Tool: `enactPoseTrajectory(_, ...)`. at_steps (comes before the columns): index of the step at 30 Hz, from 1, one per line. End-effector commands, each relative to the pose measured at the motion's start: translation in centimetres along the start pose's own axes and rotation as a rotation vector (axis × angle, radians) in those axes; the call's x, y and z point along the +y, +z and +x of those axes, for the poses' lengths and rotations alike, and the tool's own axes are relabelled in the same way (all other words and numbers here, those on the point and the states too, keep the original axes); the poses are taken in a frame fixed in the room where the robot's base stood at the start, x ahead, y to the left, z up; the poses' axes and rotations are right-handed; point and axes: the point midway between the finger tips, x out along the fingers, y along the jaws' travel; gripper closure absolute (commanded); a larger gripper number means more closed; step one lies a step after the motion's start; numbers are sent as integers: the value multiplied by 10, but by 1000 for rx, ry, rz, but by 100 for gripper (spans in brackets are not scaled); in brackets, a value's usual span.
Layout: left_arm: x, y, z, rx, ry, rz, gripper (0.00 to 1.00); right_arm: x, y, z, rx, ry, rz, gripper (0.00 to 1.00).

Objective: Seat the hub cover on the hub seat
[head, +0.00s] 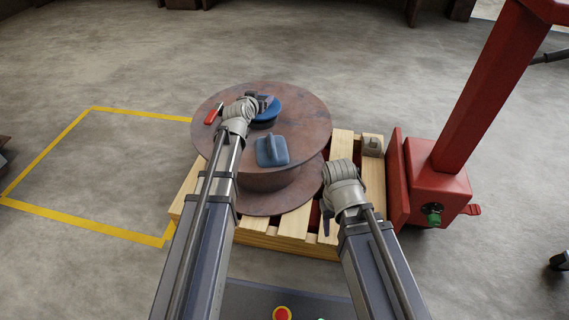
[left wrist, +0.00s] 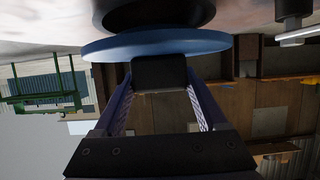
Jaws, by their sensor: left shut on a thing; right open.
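The hub cover (head: 268,114) is a blue disc over the middle of the reel's upper flange; it also shows in the left wrist view (left wrist: 170,43). My left gripper (head: 264,101) is shut on the cover's dark grip block (left wrist: 160,72). In the left wrist view a black round part (left wrist: 155,14) lies between the disc and the flange. I cannot tell whether it is the hub seat or part of the cover, or whether the cover is fully down. My right gripper (head: 327,222) is open and empty, low at the pallet's right.
The rusty reel (head: 305,112) stands on a wooden pallet (head: 345,150). A blue block-like object (head: 272,151) and a red-handled tool (head: 213,114) lie on its flange. A red steel post (head: 480,90) stands at the right. Yellow-marked floor (head: 90,170) at left is clear.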

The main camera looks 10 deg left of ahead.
Motion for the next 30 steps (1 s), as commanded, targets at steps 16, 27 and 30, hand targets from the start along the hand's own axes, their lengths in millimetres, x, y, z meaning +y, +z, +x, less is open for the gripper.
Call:
enactPoseTrajectory(16,0,8,3,0,0,0,88,-1,0,9,0,0,0,50)
enactPoseTrajectory(27,0,13,5,0,0,0,88,-1,-1,14,0,0,0,50)
enactPoseTrajectory(30,0,14,6,0,0,0,88,-2,-1,15,0,0,0,50)
